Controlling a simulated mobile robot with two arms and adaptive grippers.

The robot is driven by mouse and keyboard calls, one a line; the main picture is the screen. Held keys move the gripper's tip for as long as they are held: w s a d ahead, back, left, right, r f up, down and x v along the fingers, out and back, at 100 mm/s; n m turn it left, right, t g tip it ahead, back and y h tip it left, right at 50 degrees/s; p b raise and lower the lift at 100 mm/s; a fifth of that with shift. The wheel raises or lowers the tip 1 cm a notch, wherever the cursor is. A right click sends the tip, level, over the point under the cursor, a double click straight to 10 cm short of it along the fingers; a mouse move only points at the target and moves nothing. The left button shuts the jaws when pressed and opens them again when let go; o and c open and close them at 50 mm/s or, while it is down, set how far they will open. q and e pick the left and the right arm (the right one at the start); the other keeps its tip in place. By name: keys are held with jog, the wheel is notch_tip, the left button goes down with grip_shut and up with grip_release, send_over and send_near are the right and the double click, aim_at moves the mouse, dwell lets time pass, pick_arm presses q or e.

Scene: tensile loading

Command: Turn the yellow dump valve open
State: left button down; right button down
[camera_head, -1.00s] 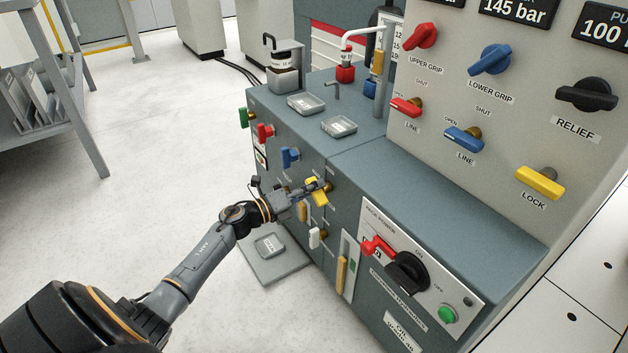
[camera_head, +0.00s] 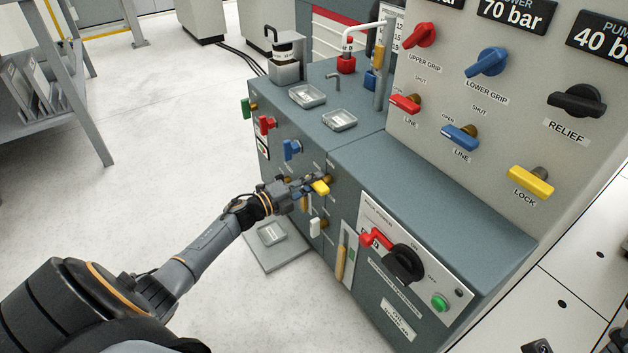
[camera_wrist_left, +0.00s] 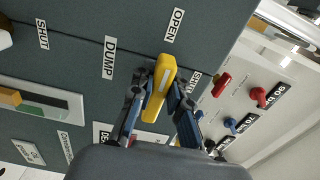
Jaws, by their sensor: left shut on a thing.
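The yellow dump valve handle (camera_head: 320,187) is on the front of the grey cabinet. My left gripper (camera_head: 312,184) is shut on it. In the left wrist view the yellow handle (camera_wrist_left: 161,88) sits between the two fingers (camera_wrist_left: 158,105), and its free end points toward the OPEN label (camera_wrist_left: 175,25). The DUMP label (camera_wrist_left: 109,58) is to the left of the handle and the SHUT label (camera_wrist_left: 42,33) is farther left. The fingers partly cover the handle's lower part.
A white handle (camera_head: 315,227) is just below the valve. A blue handle (camera_head: 291,150) is above left. The pump power panel (camera_head: 405,262) with its black knob is to the right. Dark parts at the bottom right edge may be my right gripper.

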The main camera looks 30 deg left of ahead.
dwell(0.3)
pick_arm(q)
jog(key=c, duration=1.3)
grip_release()
jog(key=shift+s, duration=0.1)
jog(key=v, duration=1.2)
